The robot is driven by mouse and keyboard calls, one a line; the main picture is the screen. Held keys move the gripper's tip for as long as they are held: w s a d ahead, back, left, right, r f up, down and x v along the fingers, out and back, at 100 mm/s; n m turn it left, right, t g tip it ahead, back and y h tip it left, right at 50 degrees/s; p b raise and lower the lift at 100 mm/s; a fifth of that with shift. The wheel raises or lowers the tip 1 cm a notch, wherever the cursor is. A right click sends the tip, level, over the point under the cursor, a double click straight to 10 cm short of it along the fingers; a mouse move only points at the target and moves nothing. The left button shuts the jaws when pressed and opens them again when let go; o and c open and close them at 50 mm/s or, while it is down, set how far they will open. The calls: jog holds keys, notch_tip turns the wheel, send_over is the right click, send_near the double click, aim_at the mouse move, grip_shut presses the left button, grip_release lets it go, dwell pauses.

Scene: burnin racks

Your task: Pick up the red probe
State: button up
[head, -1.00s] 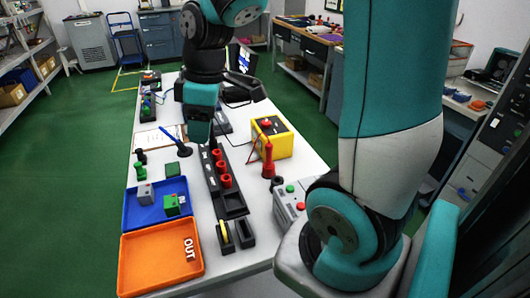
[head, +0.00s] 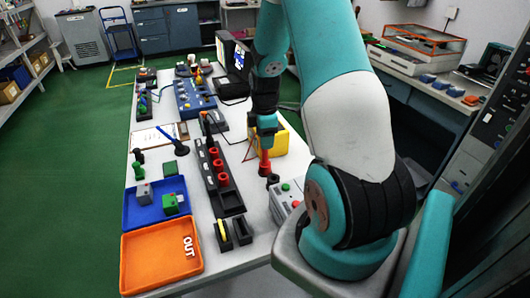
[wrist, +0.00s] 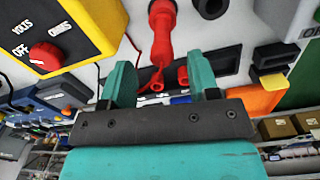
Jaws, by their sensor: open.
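The red probe (head: 264,162) stands upright on the white table in front of the yellow meter, its top hidden behind my gripper. In the wrist view the probe (wrist: 162,38) comes down from the top edge, with its thin end near the gap between my fingers. My gripper (head: 266,143) is pointed down, right over the probe. In the wrist view my gripper (wrist: 161,75) is open, with one teal finger on each side of the probe's line. I see no finger touching it.
The yellow meter (wrist: 90,25) with a red knob is close on the left in the wrist view. A black rack (head: 211,172) with red cups stands left of the probe. A grey box (head: 284,203) with buttons is near. Blue (head: 140,217) and orange (head: 150,274) trays lie front left.

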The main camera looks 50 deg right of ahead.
aim_at(265, 162)
jog(key=shift+f+p, duration=0.85)
jog(key=shift+f, duration=2.2)
jog(key=shift+c, duration=0.4)
jog(key=c, duration=0.9)
